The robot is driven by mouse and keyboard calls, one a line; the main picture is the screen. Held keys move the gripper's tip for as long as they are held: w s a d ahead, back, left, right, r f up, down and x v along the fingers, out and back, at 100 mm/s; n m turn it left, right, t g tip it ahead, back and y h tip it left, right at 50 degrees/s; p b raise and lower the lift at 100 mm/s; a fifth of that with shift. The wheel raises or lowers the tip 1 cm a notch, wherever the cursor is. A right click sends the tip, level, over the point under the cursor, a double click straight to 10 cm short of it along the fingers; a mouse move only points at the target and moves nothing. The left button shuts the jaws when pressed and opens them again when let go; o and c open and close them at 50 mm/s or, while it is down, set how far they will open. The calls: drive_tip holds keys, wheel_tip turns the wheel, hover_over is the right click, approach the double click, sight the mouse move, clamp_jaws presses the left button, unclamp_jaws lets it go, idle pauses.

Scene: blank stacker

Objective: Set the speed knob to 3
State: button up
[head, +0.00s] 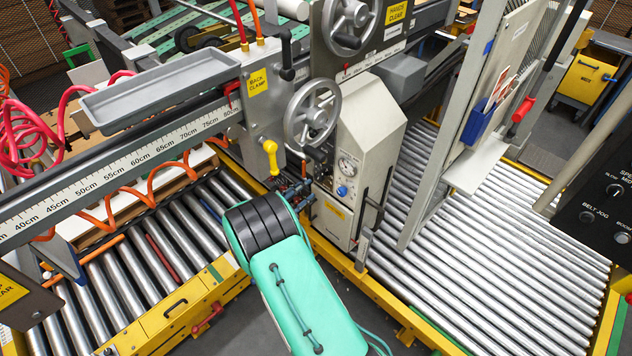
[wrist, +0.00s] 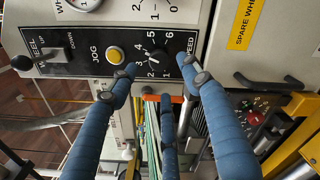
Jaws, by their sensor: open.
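The speed knob (wrist: 157,58) is a small black dial on a black panel in the wrist view, ringed by white numerals from 1 to 6. Which numeral its pointer faces is too small to tell. My gripper (wrist: 159,70) has blue padded fingers, spread open, one on each side of the knob and a third below it. Nothing is visibly held, and contact with the knob cannot be made out. In the head view my gripper (head: 294,192) is small and partly hidden beyond my wrist, near the machine's control panel (head: 318,158).
A dark handle (wrist: 262,83) lies to the right. In the head view a handwheel (head: 313,113) and a yellow-handled lever (head: 271,157) stand close by.

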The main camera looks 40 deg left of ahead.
sight(317, 179)
drive_tip(key=shift+w+b, duration=0.35)
drive_tip(key=shift+w, duration=3.1)
drive_tip(key=c, duration=1.1)
